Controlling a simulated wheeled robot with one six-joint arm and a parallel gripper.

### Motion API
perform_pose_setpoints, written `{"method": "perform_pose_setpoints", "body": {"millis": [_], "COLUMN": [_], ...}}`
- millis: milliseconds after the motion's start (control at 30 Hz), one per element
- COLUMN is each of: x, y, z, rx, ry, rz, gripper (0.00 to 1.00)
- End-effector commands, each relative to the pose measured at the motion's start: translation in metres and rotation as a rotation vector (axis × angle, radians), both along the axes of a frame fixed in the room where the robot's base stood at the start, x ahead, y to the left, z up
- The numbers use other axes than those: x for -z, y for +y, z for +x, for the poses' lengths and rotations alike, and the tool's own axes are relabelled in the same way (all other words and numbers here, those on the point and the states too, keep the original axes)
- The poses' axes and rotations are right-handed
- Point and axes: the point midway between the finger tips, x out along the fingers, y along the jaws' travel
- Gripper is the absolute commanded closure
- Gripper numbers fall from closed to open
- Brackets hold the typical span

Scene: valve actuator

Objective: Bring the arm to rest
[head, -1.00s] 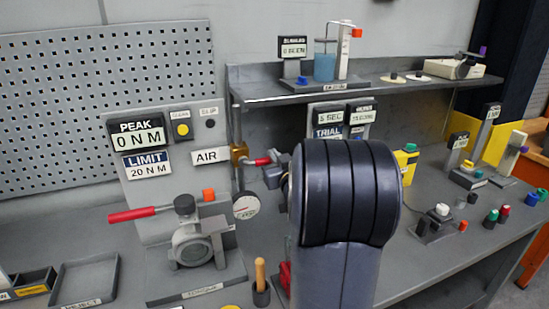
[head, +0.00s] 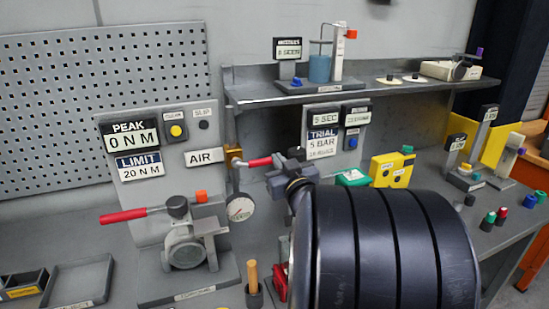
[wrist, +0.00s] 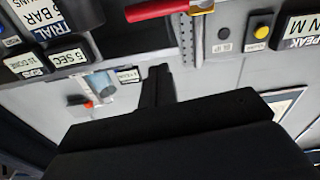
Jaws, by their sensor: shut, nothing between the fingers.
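My arm (head: 385,250) is a large dark ribbed cylinder at the lower right of the head view, close to the camera. It covers part of the bench. My gripper (wrist: 158,72) shows in the wrist view as dark fingers closed together, with nothing held. Its tips point at the pale wall and touch nothing that I can see. I cannot make out the fingertips in the head view.
A red air-valve handle (head: 258,162) sits left of my arm; it also shows in the wrist view (wrist: 160,9). A torque fixture with a red lever (head: 124,216) stands at left. A shelf (head: 262,91) runs behind. A yellow box (head: 389,172) stands behind my arm.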

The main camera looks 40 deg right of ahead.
Motion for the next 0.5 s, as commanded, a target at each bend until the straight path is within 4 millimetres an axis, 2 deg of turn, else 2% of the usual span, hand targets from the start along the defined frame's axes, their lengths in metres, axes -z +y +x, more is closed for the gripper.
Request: {"method": "perform_pose_setpoints", "body": {"millis": [167,500], "x": [0.0005,0.0003], "y": [0.0015,0.0012], "z": [-0.0063,-0.0048], "rx": [0.000,0.000], "ry": [0.000,0.001], "rz": [-0.001,0.000], "gripper": [1.00,1.00]}}
